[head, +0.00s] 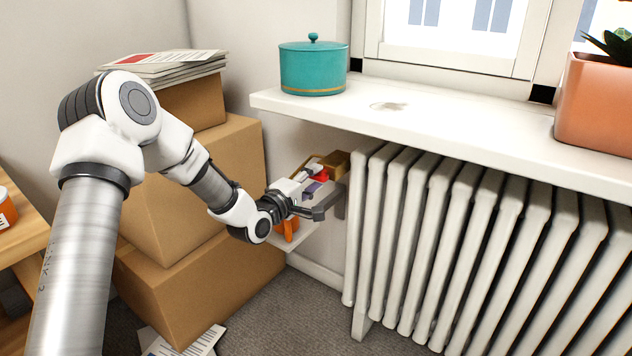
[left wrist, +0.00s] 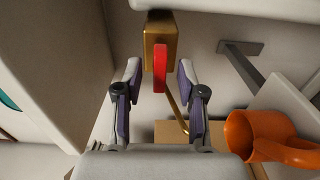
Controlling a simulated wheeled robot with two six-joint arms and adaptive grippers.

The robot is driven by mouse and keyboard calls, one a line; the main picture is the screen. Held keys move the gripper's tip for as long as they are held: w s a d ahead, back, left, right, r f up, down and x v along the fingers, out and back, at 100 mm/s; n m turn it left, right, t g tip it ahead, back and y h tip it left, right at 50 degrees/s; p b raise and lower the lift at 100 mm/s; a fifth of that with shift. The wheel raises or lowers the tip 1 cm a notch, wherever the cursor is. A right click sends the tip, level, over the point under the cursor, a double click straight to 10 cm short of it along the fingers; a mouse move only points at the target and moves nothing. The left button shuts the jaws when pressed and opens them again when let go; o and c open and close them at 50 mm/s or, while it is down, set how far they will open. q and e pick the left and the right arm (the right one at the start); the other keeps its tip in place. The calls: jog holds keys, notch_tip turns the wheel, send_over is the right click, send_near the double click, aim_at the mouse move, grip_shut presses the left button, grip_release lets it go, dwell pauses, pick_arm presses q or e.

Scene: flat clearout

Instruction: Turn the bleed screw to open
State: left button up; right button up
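The bleed screw shows as a red flat handle (left wrist: 160,68) on a brass block (left wrist: 162,32) in the left wrist view. In the head view the red handle (head: 322,175) and brass block (head: 337,162) sit by the left end of the radiator (head: 400,215), partly hidden by my gripper. My left gripper (left wrist: 157,78) is open, with one finger on each side of the red handle. A gap shows between the handle and each finger, so I see no contact. My right gripper is in neither view.
An orange mug (left wrist: 255,135) stands on a small shelf close below the gripper. The white sill (head: 450,122) overhangs the radiator and carries a teal pot (head: 313,68) and a terracotta planter (head: 598,105). Stacked cardboard boxes (head: 190,200) stand behind my left arm.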

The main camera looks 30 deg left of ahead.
pick_arm(q)
grip_shut()
